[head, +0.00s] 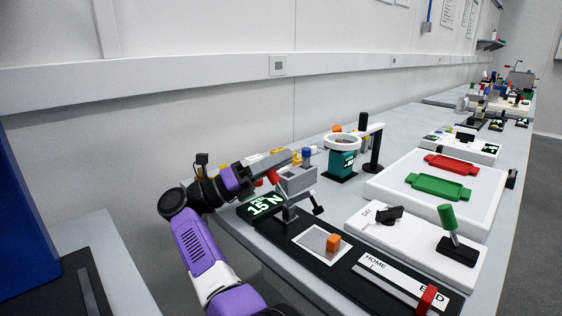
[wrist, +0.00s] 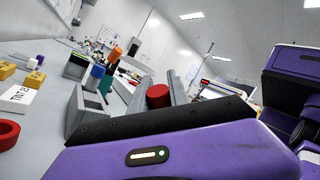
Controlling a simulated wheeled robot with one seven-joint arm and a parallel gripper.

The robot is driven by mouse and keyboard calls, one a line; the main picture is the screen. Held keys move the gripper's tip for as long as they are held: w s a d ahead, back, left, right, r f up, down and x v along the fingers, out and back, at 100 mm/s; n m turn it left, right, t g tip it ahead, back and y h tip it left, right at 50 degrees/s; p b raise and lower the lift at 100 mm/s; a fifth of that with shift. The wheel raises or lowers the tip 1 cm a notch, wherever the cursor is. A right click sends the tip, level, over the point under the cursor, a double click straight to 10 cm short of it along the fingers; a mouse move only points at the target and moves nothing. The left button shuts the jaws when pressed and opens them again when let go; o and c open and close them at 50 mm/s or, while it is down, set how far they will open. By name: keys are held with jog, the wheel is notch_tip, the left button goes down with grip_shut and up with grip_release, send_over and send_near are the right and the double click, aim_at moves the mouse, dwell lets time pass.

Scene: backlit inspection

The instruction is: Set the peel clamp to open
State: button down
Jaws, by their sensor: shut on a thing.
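My gripper (head: 268,168) is at the back left of the peel tester, beside its grey clamp block (head: 296,180). In the wrist view my gripper (wrist: 160,90) has its two grey fingers on either side of a red cylindrical knob (wrist: 158,97), and it is shut on it. The knob also shows as a red bit (head: 273,177) in the head view, next to the grey block. I cannot tell how the knob joins the clamp, nor the clamp's setting. The tester's display (head: 264,205) reads 15 N.
An orange block (head: 333,242) sits on the tester's pale plate. A slider track has a red marker (head: 426,298) near END. A green-handled lever (head: 447,220) stands to the right. A teal cup (head: 342,163) is behind the clamp. Yellow blocks (wrist: 35,79) lie left in the wrist view.

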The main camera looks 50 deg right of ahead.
jog(key=c, duration=1.3)
grip_release()
jog(key=shift+o, duration=0.2)
jog(key=shift+a, duration=0.1)
jog(key=b+v, duration=0.2)
jog(key=v, duration=0.4)
jog(key=shift+w+f, duration=0.1)
jog(key=shift+f, duration=0.15)
jog(key=shift+w+a+f, duration=0.15)
jog(key=shift+w+a, duration=0.2)
jog(key=shift+a, duration=0.3)
